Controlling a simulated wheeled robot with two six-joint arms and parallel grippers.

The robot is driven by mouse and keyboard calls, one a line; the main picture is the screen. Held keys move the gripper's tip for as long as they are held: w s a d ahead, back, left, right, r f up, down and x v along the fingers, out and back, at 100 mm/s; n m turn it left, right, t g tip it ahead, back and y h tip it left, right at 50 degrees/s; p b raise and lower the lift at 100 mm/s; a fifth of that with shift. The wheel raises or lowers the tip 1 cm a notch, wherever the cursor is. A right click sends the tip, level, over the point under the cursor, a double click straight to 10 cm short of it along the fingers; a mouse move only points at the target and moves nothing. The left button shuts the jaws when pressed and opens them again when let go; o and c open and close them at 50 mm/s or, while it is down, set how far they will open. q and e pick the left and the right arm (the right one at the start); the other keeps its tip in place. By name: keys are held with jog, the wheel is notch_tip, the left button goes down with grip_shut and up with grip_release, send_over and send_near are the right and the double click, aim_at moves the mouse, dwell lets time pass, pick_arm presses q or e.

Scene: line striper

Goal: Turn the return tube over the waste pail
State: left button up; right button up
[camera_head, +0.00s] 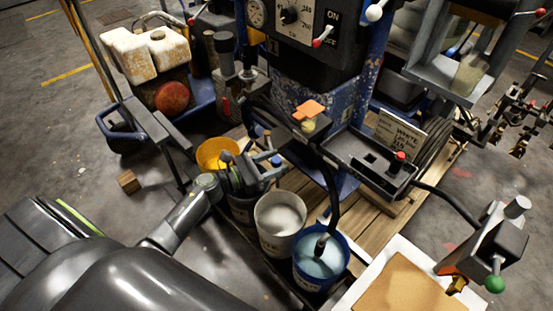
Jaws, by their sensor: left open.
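A dark curved tube (334,195) comes down from the machine and ends in a blue pail (345,268) holding pale bluish liquid. I take it for the return tube, but cannot be sure. A white pail (266,242) with pale grey-white contents stands just left of the blue one. A yellow pail (208,148) stands farther back on the left. Which one is the waste pail I cannot tell. My left gripper (273,166) is open above and behind the white pail, left of the tube and apart from it. It partly hides another dark pail (243,212) below. My right gripper is not in view.
The striper's control panel (293,32) with dial and red-tipped levers stands behind. A black tray (362,160) juts out at the right. A green-knobbed device (493,250) and a cardboard-covered white board (405,286) are front right. A wood block (128,181) lies on the floor.

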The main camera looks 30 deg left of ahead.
pick_arm(q)
jog(key=shift+w+d, duration=0.3)
jog(key=shift+w, duration=0.1)
grip_shut()
